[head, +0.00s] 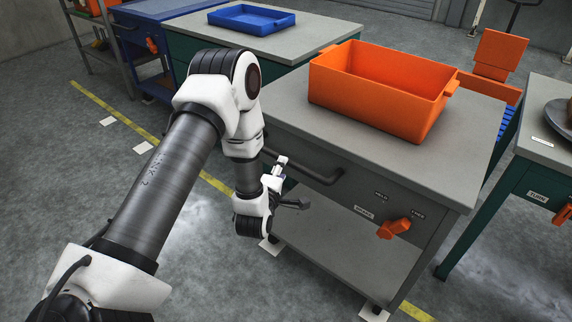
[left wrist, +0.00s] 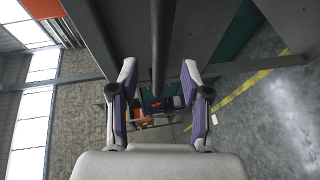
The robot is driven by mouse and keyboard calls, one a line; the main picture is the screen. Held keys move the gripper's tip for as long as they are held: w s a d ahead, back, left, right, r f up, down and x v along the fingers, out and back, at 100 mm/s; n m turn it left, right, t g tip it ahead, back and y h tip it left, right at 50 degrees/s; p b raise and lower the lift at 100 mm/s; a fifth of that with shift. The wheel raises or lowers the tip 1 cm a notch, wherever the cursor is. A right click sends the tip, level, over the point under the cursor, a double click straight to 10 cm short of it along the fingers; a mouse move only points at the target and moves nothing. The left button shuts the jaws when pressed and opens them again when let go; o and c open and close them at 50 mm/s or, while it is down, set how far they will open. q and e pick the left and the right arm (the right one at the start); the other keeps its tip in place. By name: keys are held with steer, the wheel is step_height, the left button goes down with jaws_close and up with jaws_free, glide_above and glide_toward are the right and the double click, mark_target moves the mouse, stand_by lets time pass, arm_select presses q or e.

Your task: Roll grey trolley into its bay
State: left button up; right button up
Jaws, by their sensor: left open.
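The grey trolley (head: 460,186) stands in the middle right of the head view, with an orange crate (head: 375,100) on its top. A dark handle bar (head: 305,166) runs along its near side. An orange lever (head: 394,228) sits on the same side panel, below small labels. My left gripper (head: 284,185) is open at the handle. In the left wrist view the bar (left wrist: 162,45) runs between the two spread fingers (left wrist: 158,85), with a gap on both sides. Whether the bar lies within the finger depth is hard to tell. My right gripper is out of view.
A yellow floor line (head: 215,183) passes under the trolley. White floor pads (head: 373,314) lie near its wheels. A green bench (head: 300,35) with a blue tray (head: 251,18) stands behind. Another bench (head: 540,160) stands to the right. Bare floor lies at the front left.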

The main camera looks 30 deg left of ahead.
arm_select(q)
steer(key=x, duration=0.6)
steer(key=shift+s+a, duration=0.1)
jaws_close()
